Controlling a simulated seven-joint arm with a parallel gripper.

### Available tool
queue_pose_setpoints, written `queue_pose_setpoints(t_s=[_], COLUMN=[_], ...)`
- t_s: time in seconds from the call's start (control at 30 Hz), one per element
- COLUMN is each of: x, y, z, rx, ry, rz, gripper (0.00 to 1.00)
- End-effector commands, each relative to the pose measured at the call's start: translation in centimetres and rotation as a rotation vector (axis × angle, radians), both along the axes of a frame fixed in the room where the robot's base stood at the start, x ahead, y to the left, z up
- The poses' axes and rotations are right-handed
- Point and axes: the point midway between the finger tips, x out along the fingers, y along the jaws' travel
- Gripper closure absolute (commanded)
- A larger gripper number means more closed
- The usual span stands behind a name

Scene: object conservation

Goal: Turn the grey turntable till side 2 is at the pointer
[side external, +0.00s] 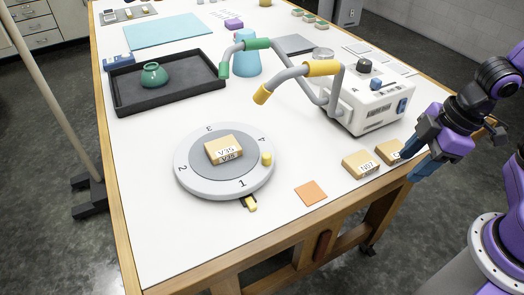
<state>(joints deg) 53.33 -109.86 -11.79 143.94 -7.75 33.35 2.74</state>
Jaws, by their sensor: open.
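The grey turntable (199,173) lies on the white table at centre left. Its rim carries the numbers 1 to 4. Side 1 faces the front, next to the yellow pointer (250,203) on the table, and side 2 faces left. A yellow peg (266,158) stands on the rim between 1 and 4. A light wooden block (223,149) with printed labels sits on the middle of the turntable. My gripper (420,164) is open at the right table edge, well apart from the turntable, beside a wooden block. Its fingers are partly hidden.
Wooden blocks (361,164) (388,152) and an orange square (310,193) lie along the front right. A white device (372,106) with bent arms (295,72) reaching left stands behind. A black tray (118,100) holds a green pot (154,75).

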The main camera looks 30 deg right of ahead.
Motion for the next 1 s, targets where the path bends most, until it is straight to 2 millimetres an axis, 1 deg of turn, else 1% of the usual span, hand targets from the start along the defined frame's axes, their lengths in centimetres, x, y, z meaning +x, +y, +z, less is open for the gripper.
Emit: queue_pose_setpoints(t_s=[0.03, 0.2, 0.3, 0.43, 0.6, 0.8, 1.0], x=[1.5, 5.8, 7.8, 9.7, 11.0, 11.1, 11.0], y=[0.4, 2.3, 3.2, 4.3, 5.5, 6.1, 6.4], z=[-0.4, -0.7, -0.7, -0.4, 0.2, 1.3, 1.8], rx=[0.035, 0.187, 0.284, 0.418, 0.607, 0.785, 0.852], ry=[-0.041, -0.181, -0.246, -0.309, -0.356, -0.368, -0.367], rz=[-0.012, -0.018, -0.006, 0.018, 0.058, 0.089, 0.102], gripper=[0.52, 0.52, 0.52, 0.52, 0.52, 0.52, 0.52])
